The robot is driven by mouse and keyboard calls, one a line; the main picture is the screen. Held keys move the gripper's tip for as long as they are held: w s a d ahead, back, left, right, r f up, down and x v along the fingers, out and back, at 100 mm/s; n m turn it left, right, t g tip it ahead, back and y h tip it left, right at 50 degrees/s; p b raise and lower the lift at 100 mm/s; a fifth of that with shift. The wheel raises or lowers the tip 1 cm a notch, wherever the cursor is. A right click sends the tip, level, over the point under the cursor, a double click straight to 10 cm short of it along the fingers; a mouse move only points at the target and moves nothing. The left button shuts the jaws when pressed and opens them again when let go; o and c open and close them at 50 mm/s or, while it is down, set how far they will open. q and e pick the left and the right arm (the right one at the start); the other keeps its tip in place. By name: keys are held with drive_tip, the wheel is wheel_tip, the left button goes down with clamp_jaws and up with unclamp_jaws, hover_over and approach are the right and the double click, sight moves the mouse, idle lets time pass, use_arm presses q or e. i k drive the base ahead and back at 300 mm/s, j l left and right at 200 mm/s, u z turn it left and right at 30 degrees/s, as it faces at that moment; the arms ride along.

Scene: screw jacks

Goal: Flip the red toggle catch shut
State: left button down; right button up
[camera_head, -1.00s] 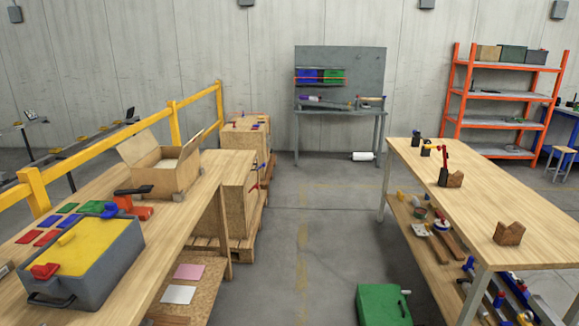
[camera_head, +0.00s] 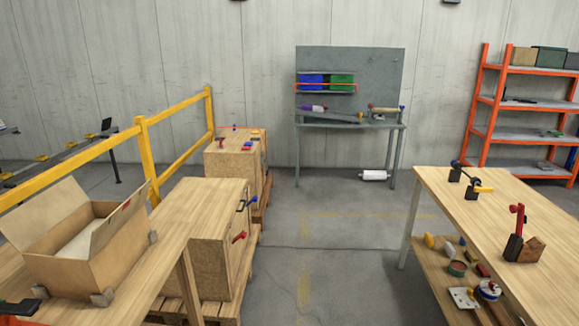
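A red lever (camera_head: 520,218) stands upright on a black base at a wooden block on the right bench. Small red and blue parts (camera_head: 245,145) lie on top of the farther crate (camera_head: 230,165).
A left bench (camera_head: 165,240) carries an open cardboard box (camera_head: 85,260). The right bench (camera_head: 450,195) has a lower shelf of loose parts. A yellow rail (camera_head: 145,160) runs behind the left bench. The floor (camera_head: 330,260) between the benches is clear, up to a grey workbench (camera_head: 350,122).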

sight(242, 234)
drive_tip(key=i+l+u, duration=0.15)
drive_tip(key=i+u, duration=0.3)
drive_tip(key=i, duration=0.2)
drive_tip(key=i+l+u, duration=0.45)
drive_tip(key=i, duration=0.15)
drive_tip(key=i+l+u, duration=0.45)
drive_tip(key=i+l, duration=0.05)
drive_tip(key=i, duration=0.1)
